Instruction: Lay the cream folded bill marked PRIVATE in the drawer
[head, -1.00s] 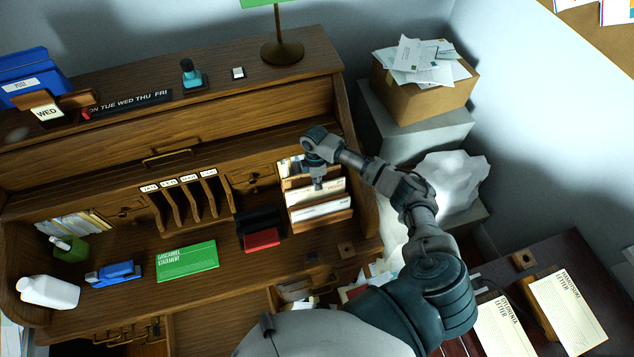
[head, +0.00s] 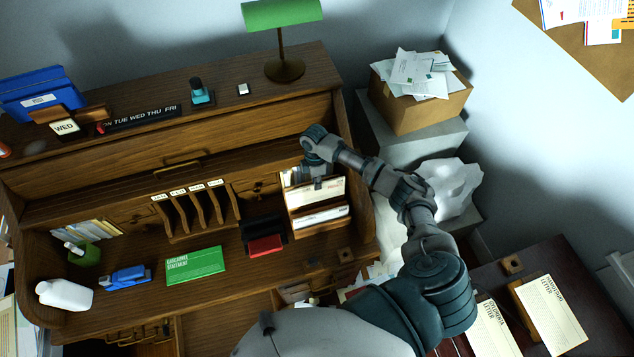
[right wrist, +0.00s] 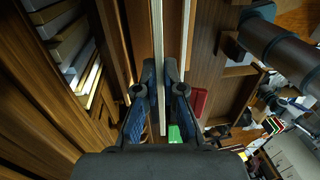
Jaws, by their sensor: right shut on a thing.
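A letter rack (head: 338,226) stands at the right end of the desktop and holds pale folded papers. My right gripper (head: 318,185) is over the rack, shut on the rear cream paper (head: 325,193). In the right wrist view the fingertips (right wrist: 163,70) pinch a thin upright pale edge (right wrist: 158,35). I cannot read a PRIVATE mark on it. Another pale paper (head: 322,217) stands in the front slot. Below the desktop there are drawer fronts with brass pulls (head: 140,333); which drawer is meant, and how far it is open, I cannot tell. My left gripper is not in view.
A green statement (head: 195,264), a red-and-black stamp pad (head: 264,244), a blue stapler (head: 127,277) and a white bottle (head: 65,295) lie on the desktop. Pigeonhole dividers (head: 195,210) stand behind. Two letters (head: 553,314) lie on the side table at right.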

